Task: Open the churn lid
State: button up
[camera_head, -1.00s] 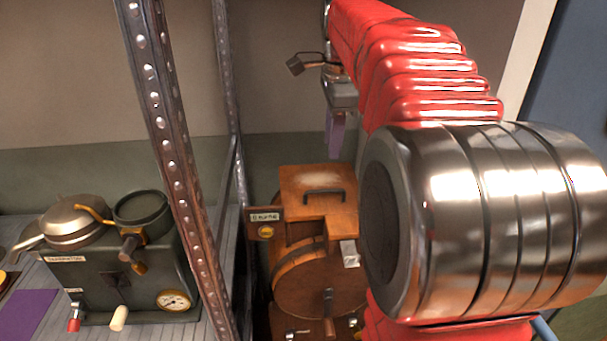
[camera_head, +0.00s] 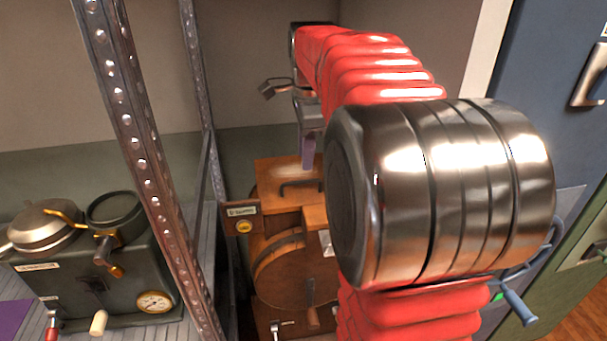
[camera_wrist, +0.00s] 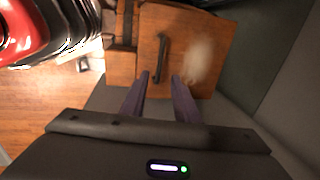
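The churn (camera_head: 285,265) is a wooden barrel on a stand, left of my arm in the head view. Its flat wooden lid (camera_head: 272,172) is down on top and has a dark bar handle (camera_head: 298,184). In the wrist view the lid (camera_wrist: 212,45) and its handle (camera_wrist: 161,58) lie ahead of my gripper (camera_wrist: 160,82). My gripper's two purple fingers are apart, with nothing between them. The left fingertip appears close to the handle's near end; I cannot tell whether they touch. In the head view my gripper (camera_head: 308,150) hangs above the lid, and my arm hides the churn's right side.
A metal shelf post (camera_head: 140,140) stands left of the churn. Beyond it, a dark machine with a gauge (camera_head: 155,302) sits on a shelf. A small sign (camera_head: 241,211) is on the churn's left. A blue cabinet (camera_head: 555,110) is at right.

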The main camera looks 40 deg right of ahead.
aim_at(304, 183)
jog(key=f, duration=0.2)
jog(key=w+f, duration=0.1)
jog(key=f, duration=0.4)
jog(key=shift+w+d, duration=0.15)
jog(key=shift+d, duration=0.2)
jog(key=shift+c, duration=0.5)
grip_shut()
jog(key=shift+a, duration=0.1)
